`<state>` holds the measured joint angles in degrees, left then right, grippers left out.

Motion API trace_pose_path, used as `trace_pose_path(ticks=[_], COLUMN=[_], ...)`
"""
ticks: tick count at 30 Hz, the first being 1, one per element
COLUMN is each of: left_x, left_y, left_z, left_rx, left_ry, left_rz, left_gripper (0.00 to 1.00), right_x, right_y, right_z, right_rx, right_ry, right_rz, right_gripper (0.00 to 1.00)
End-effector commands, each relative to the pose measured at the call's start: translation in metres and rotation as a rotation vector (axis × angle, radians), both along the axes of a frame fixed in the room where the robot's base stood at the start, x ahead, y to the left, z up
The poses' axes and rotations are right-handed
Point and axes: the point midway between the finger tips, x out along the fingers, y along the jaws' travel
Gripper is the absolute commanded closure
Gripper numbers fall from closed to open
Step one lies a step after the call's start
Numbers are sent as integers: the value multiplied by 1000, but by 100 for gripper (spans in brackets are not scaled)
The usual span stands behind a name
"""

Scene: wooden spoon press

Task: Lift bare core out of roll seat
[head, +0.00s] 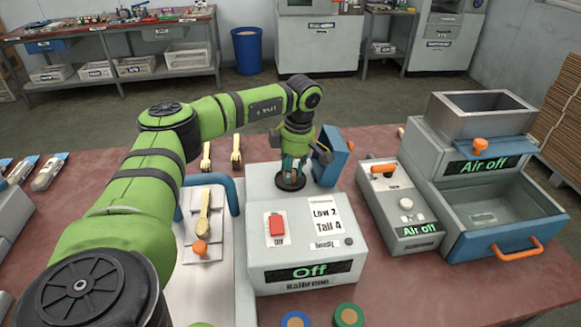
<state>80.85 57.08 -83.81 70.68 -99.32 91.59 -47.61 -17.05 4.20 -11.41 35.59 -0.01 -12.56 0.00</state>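My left gripper (292,168) points down over the back of the grey machine whose display reads "Off" (310,270). A dark round seat (290,182) lies directly below its fingers on the machine's top. The fingers are small here and partly covered by the wrist, so their opening is unclear. I cannot make out a bare core; it may be hidden between or behind the fingers. My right gripper is not in view.
A blue upright part (334,160) stands close right of the gripper. A blue roll (295,319) and a green roll (348,315) are at the front edge. A wooden spoon (203,215) lies in the press at left. "Air off" units (405,205) stand at right.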

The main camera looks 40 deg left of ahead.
Motion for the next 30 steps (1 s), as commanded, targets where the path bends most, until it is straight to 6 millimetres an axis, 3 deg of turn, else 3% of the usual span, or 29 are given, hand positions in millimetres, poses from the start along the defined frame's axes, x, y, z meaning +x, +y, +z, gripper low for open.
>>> trace_pose_path(ticks=[13,24,30], left_x=[1,1,0], left_y=[0,-1,0], left_z=[8,77,98], left_rx=[0,-1,-1], left_ry=[-2,-4,0], left_rz=[0,-1,0], left_gripper=[98,98,98], right_x=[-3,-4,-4], right_y=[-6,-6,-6], right_z=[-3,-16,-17], right_rx=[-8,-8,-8], right_ry=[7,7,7], right_rz=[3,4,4], right_gripper=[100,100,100])
